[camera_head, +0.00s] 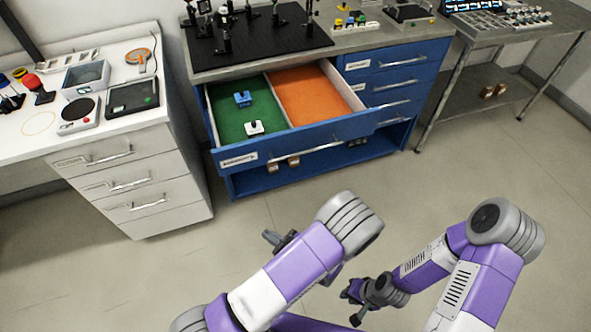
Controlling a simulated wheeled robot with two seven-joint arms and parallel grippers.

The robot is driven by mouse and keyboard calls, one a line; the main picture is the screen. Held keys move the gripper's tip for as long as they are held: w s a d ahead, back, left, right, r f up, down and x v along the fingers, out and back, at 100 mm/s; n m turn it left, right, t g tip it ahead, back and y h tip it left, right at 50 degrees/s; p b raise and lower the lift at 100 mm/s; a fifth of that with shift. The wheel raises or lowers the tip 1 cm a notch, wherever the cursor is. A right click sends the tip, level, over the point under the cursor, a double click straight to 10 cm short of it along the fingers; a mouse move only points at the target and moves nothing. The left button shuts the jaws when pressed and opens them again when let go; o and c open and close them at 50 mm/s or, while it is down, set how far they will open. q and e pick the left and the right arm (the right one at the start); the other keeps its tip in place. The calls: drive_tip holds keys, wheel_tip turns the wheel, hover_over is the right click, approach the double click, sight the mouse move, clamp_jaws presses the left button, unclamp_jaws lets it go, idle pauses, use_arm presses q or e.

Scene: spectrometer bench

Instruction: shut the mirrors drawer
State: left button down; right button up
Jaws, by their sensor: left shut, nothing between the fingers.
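One wide drawer (324,146) of the blue cabinet stands pulled out. Its label is too small to read, so I cannot tell if it is the mirrors drawer. Inside it has a green compartment on the left and an orange one on the right. A blue mount (242,98) and a white mount (254,127) sit in the green part; the orange part is empty. My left gripper (272,238) is shut and empty, in front of the drawer and apart from it, partly hidden by my arm. My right gripper (352,302) is nearer, clear of the cabinet; its fingers are unclear.
Smaller drawers (398,82) at the cabinet's right look shut. A black breadboard (262,40) with optics stands on top. A white drawer unit (130,180) is at the left, a steel cart (470,85) at the right. The floor (440,200) before the cabinet is clear.

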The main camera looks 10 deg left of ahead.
use_arm(q)
drive_tip(key=w+d+r+m+t+h+b, duration=0.1)
drive_tip(key=w+d+r+m+t+h, duration=0.1)
drive_tip(key=w+d+r+m+t, duration=0.6)
drive_tip(key=w+a+r+n+t+b, duration=0.1)
drive_tip(key=w+a+r, duration=0.1)
drive_tip(key=w, duration=0.4)
drive_tip(key=w+a+r+n+t+b, duration=0.1)
drive_tip(key=w+a+t, duration=0.1)
drive_tip(key=w, duration=0.3)
drive_tip(key=shift+w+a+r, duration=0.35)
drive_tip(key=shift+a, duration=0.15)
drive_tip(key=shift+w, duration=0.1)
